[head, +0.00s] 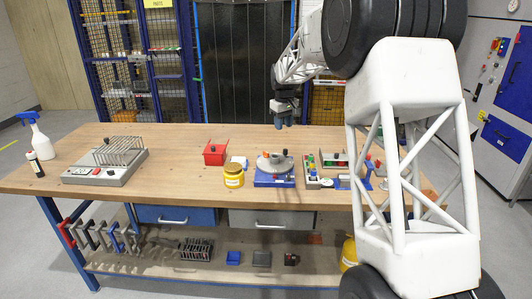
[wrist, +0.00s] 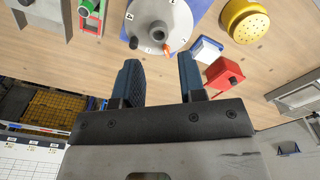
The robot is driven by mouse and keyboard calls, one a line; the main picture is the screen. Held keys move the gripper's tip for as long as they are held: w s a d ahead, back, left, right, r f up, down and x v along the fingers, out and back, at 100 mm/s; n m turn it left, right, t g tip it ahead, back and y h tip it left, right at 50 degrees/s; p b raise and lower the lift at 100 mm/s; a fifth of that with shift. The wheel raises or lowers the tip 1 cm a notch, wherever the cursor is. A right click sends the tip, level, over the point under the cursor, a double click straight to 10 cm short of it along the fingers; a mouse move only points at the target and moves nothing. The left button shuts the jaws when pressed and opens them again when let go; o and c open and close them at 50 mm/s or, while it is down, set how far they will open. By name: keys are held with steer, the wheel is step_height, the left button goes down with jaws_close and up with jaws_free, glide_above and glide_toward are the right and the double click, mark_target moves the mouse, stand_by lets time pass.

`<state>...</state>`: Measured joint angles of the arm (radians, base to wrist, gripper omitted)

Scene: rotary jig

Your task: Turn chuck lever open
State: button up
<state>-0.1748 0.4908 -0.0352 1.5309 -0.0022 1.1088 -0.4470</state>
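The rotary jig is a round grey disc (head: 275,162) on a blue base (head: 273,181), near the front middle of the bench. In the wrist view the disc (wrist: 152,18) shows at the top, with number tags, a central hub, a small orange lever (wrist: 167,48) and a dark knob (wrist: 133,43) at its near rim. I cannot tell which is the chuck lever, or how it is set. My gripper (head: 283,122) is above and behind the jig, apart from it. In the wrist view my gripper (wrist: 160,78) has its two blue fingers wide apart with nothing between them.
A red bin (head: 215,154), a white-and-blue box (head: 239,162) and a yellow tin (head: 234,176) stand left of the jig. Small fixtures (head: 320,175) stand close on its right. A grey rack fixture (head: 105,165) is far left. Bench between rack and bin is clear.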

steer(key=n, duration=0.2)
glide_above(266, 154)
steer(key=shift+g, duration=0.3)
steer(key=f, duration=0.8)
steer(key=w+f, duration=0.1)
steer(key=f, duration=0.2)
steer(key=shift+f, duration=0.4)
steer(key=shift+f, duration=3.9)
steer(key=shift+c, duration=0.4)
jaws_close()
